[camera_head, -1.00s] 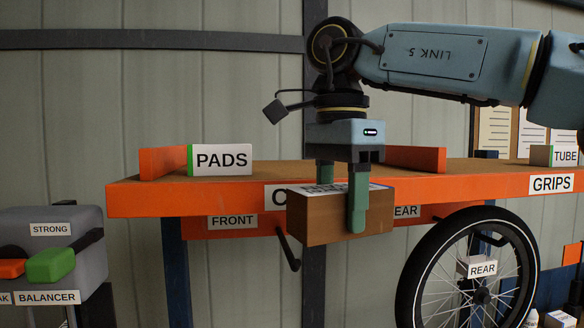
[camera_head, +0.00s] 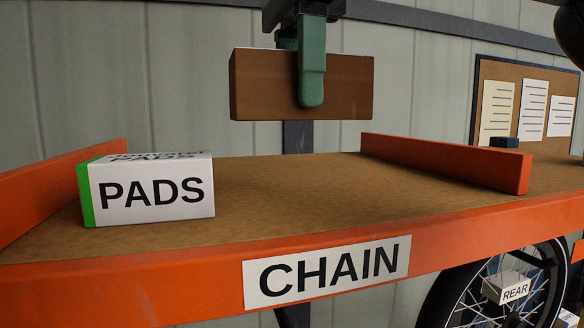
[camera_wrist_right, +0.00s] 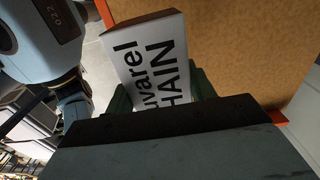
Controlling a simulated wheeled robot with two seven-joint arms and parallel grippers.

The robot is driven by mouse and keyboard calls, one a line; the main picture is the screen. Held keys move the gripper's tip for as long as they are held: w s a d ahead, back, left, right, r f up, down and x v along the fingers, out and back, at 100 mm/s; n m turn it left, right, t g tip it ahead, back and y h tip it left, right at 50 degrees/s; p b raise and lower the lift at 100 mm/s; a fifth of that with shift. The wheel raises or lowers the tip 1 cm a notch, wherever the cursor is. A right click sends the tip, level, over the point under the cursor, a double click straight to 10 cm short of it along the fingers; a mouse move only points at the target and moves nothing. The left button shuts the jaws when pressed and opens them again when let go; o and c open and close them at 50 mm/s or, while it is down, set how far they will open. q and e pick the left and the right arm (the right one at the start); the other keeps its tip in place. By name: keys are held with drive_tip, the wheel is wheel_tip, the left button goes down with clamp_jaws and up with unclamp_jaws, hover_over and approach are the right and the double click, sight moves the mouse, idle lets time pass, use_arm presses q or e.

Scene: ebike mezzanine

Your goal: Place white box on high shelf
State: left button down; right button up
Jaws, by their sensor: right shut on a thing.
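The held box (camera_head: 345,88) shows a plain brown side in the head view. In the right wrist view its white face (camera_wrist_right: 155,65) carries the word CHAIN, partly cut off. My right gripper (camera_head: 311,88) is shut on this box, with a green finger across its near side. The box hangs level above the high shelf, with a gap between its underside and the board. The orange-edged shelf (camera_head: 290,185) has a CHAIN label (camera_head: 325,271) on its front edge. The brown board also shows beside the box in the wrist view (camera_wrist_right: 245,50). My left gripper is out of view.
A white PADS box (camera_head: 155,192) with a green end stands on the shelf's left part. Orange dividers stand at left (camera_head: 40,195) and right (camera_head: 445,160). The board between the PADS box and right divider is clear. A wheel (camera_head: 500,290) is below right.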

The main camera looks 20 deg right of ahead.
sight(299, 117)
drive_tip(key=shift+s+d+f, duration=0.1)
drive_tip(key=shift+s+f, duration=0.05)
drive_tip(key=shift+f, duration=0.25)
wheel_tip(299, 117, down, 2)
drive_tip(key=shift+f, duration=0.1)
drive_tip(key=shift+w+f, duration=0.25)
drive_tip(key=shift+f, duration=0.9)
wheel_tip(299, 117, down, 2)
drive_tip(key=shift+s+f, duration=0.1)
drive_tip(key=shift+f, duration=0.45)
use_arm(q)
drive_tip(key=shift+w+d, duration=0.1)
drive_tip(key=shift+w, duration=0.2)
